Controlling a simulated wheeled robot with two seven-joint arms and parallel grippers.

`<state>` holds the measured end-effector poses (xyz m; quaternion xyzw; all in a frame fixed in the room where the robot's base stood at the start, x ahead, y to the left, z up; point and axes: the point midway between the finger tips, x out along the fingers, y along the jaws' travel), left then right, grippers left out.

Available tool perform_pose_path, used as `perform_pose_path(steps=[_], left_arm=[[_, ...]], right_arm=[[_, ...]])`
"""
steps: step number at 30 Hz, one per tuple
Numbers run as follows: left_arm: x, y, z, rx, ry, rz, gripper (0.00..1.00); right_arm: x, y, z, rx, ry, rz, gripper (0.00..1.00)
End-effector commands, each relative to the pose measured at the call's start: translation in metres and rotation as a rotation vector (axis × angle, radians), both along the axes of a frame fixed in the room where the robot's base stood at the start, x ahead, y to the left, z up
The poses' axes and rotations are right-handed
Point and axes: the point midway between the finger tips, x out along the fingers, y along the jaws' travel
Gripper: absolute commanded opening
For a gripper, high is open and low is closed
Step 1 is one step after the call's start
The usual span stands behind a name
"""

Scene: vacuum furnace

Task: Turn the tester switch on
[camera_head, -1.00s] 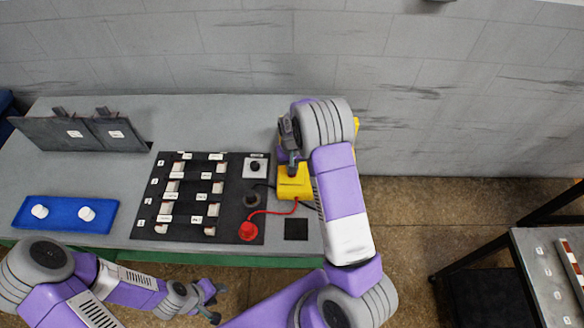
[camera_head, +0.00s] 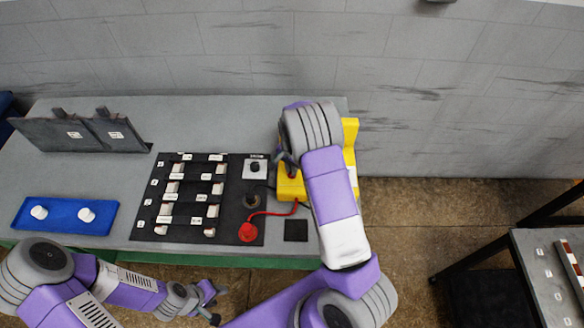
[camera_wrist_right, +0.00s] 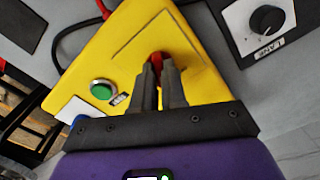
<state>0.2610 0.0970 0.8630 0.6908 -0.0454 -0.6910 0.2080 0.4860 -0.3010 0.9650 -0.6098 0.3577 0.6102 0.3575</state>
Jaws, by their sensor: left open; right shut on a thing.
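The yellow tester (camera_head: 290,188) stands on the grey table, partly hidden by my right arm in the head view. In the right wrist view the tester (camera_wrist_right: 120,65) fills the middle, with a green round button (camera_wrist_right: 103,89) and a red switch (camera_wrist_right: 156,58) on its face. My right gripper (camera_wrist_right: 160,68) is shut on the red switch, its two dark fingers on either side of it. The fingers hide most of the switch, so its position cannot be told. My left gripper (camera_head: 210,300) is open and empty, in front of the table's near edge.
A black panel (camera_head: 228,228) with several labelled white pieces lies left of the tester. A red lead runs from the tester to a red plug (camera_head: 248,232). A white plate with a black knob (camera_head: 255,167) is beside the tester. A blue tray (camera_head: 62,226) sits at the left.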

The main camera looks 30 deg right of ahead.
Motion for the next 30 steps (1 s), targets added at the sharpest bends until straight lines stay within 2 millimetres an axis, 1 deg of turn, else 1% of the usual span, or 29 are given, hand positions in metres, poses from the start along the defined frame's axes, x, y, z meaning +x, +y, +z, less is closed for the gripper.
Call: perform_pose_path(steps=[17, 18, 22, 30], left_arm=[[0.0000, 0.0000, 0.0003, 0.000, 0.000, 0.000, 0.43], [0.0000, 0.0000, 0.0003, 0.000, 0.000, 0.000, 0.43], [0.0000, 0.0000, 0.0003, 0.000, 0.000, 0.000, 0.43], [0.0000, 0.0000, 0.0003, 0.000, 0.000, 0.000, 0.43]], right_arm=[[0.0001, 0.0000, 0.0001, 0.000, 0.000, -0.032, 0.00], [0.0001, 0.0000, 0.0001, 0.000, -0.001, -0.032, 0.18], [0.0001, 0.0000, 0.0001, 0.000, 0.000, -0.030, 0.37], [0.0002, 0.0001, 0.0008, 0.000, -0.001, -0.029, 0.37]])
